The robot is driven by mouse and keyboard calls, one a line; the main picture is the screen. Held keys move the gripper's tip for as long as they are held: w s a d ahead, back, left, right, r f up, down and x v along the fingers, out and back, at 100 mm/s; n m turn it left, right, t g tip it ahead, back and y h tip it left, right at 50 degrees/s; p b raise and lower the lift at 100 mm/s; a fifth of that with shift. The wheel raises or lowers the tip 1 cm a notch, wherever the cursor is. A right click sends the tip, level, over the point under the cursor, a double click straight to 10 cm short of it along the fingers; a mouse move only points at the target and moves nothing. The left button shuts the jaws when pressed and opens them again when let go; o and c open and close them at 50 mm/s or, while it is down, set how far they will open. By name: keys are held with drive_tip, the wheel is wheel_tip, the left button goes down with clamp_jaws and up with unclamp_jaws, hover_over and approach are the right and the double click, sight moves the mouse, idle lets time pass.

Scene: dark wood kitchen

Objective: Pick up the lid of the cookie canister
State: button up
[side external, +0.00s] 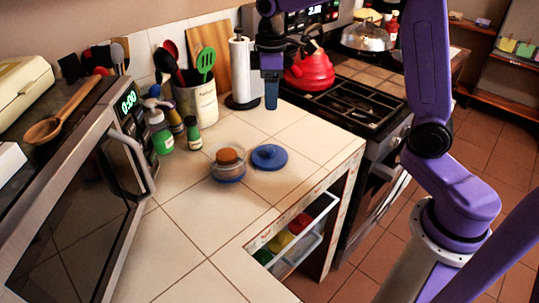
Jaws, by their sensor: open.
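A small round glass canister (228,172) with a bluish lower part stands on the tiled counter, with something orange-brown at its top. A round blue lid (270,158) with a small raised middle lies flat on the counter just right of it. My gripper (271,104) points down above the back of the counter, beside the paper towel holder, higher than and apart from the lid. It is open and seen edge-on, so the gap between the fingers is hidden. Nothing shows in it.
A paper towel holder (241,75), a utensil crock (197,98) and bottles (161,133) stand behind. A red kettle (310,72) sits on the stove at right. A microwave (75,210) fills the left. An open drawer (300,232) is below the front edge. Counter around the lid is clear.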

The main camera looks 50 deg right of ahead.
hover_over(270, 149)
wheel_tip(270, 149, down, 12)
drive_tip(key=shift+s, duration=0.1)
drive_tip(key=shift+w+f, duration=0.2)
drive_tip(key=shift+f, duration=2.5)
drive_tip(key=c, duration=1.1)
